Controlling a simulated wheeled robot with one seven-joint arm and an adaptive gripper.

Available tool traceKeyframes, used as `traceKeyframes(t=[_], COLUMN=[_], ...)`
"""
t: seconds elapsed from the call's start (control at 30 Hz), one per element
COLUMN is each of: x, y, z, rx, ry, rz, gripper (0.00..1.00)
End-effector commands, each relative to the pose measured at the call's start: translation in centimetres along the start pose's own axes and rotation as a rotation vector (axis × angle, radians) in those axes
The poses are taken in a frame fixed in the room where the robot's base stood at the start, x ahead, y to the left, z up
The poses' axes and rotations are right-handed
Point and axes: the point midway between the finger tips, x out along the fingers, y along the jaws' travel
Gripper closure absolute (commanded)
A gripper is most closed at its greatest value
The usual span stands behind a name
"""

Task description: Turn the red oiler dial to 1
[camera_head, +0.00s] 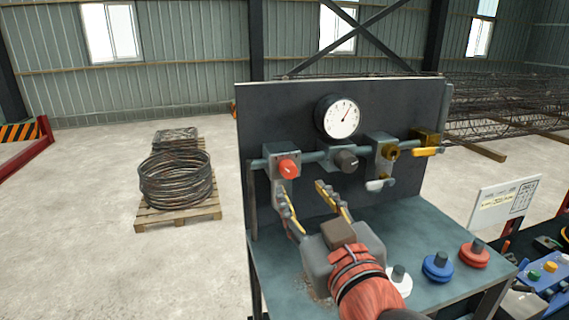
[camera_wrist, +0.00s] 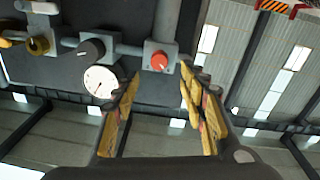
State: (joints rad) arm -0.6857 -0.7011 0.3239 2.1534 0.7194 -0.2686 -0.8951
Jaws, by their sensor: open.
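The red oiler dial (camera_head: 288,168) is a round knob on a grey block at the left end of the pipe on the dark panel. In the wrist view the red dial (camera_wrist: 160,62) shows above the space between the fingers, slightly left of the gap's middle, with a small pale mark on its face. My gripper (camera_head: 300,192) is open and empty, below and in front of the dial, its fingers pointing up toward the panel. In the wrist view my gripper (camera_wrist: 158,85) has its fingers wide apart, not touching the dial. The dial's numbers are too small to read.
Right of the dial sit a black knob (camera_head: 346,160), a brass valve (camera_head: 390,152) and a yellow-handled valve (camera_head: 426,150). A pressure gauge (camera_head: 342,118) is above. White, blue (camera_head: 438,267) and red fittings stand on the bench (camera_head: 405,222).

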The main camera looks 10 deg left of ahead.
Motion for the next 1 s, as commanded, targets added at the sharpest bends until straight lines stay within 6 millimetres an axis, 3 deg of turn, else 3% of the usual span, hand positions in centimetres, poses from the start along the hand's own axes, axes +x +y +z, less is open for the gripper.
traceKeyframes(t=[0.17,0.6,1.0], x=[0.8,6.9,7.8], y=[0.1,0.1,0.1], z=[0.1,0.1,0.0], rx=[-0.003,-0.003,-0.002], ry=[0.000,0.000,0.001], rz=[0.003,0.002,0.002], gripper=[0.57,0.57,0.57])
